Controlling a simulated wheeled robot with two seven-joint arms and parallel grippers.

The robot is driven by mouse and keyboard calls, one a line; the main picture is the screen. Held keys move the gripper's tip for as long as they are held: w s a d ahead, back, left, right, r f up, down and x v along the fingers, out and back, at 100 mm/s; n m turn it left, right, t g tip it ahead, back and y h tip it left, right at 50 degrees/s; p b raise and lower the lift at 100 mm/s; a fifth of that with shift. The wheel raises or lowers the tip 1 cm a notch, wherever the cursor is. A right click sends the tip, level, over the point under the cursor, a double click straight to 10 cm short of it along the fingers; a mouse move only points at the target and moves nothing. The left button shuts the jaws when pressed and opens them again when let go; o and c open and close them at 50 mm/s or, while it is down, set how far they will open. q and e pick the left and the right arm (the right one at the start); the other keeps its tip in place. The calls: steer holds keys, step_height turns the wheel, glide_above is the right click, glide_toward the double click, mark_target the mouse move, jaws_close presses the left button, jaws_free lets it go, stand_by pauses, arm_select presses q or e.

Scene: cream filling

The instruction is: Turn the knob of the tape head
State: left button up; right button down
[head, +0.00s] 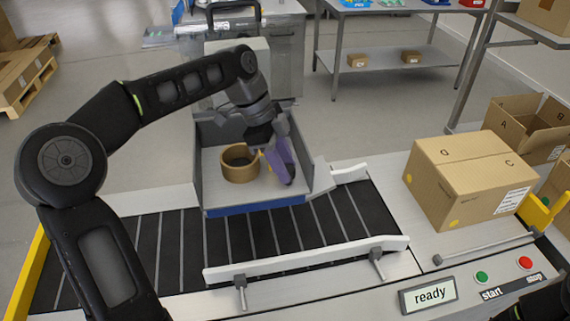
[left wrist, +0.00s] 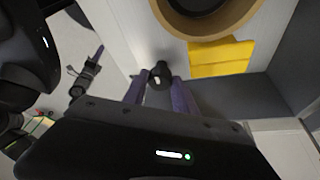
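The grey tape head (head: 205,165) stands over the conveyor. A brown tape roll (head: 240,164) sits inside it; the roll also shows at the top of the left wrist view (left wrist: 205,22). My left gripper (head: 282,165) reaches down into the right side of the tape head, beside the roll, with its purple fingers pointing down. In the left wrist view its fingertips (left wrist: 160,82) lie on either side of a small black knob (left wrist: 160,72), which fills the narrow gap between them. The gripper hides the knob in the head view. My right gripper is not seen.
A yellow piece (left wrist: 220,58) lies below the roll. White guide rails (head: 310,258) run along the conveyor (head: 265,232). A closed carton (head: 470,180) and an open carton (head: 530,127) stand at the right. A "ready" display (head: 429,294) is in front.

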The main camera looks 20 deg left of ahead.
arm_select(q)
jaws_close()
stand_by(0.3)
steer(key=n+t+b, duration=0.1)
steer(key=n+b, duration=0.2)
steer(key=shift+s+f+b, duration=0.1)
steer(key=shift+f+b, duration=0.1)
steer(key=shift+b, duration=0.15)
steer(key=n+b, duration=0.1)
steer(key=n, duration=0.1)
steer(key=n+t+y+b, duration=0.1)
steer(key=n+b, duration=0.1)
steer(key=shift+s+d+n+t, duration=0.15)
steer(key=shift+n+t, duration=0.15)
steer(key=n+y+b, duration=0.1)
steer(key=n, duration=0.1)
steer(key=n+t+y, duration=0.1)
steer(key=n, duration=0.1)
steer(key=shift+s+d+r+n+b, duration=0.1)
steer(key=shift+d+r+n+b, duration=0.05)
steer(key=shift+n+b, duration=0.2)
steer(key=n+y, duration=0.1)
steer(key=n, duration=0.1)
steer(key=n+y, duration=0.1)
steer(key=n, duration=0.2)
steer(key=shift+d+n+b, duration=0.15)
steer(key=shift+n+b, duration=0.15)
steer(key=shift+n, duration=0.05)
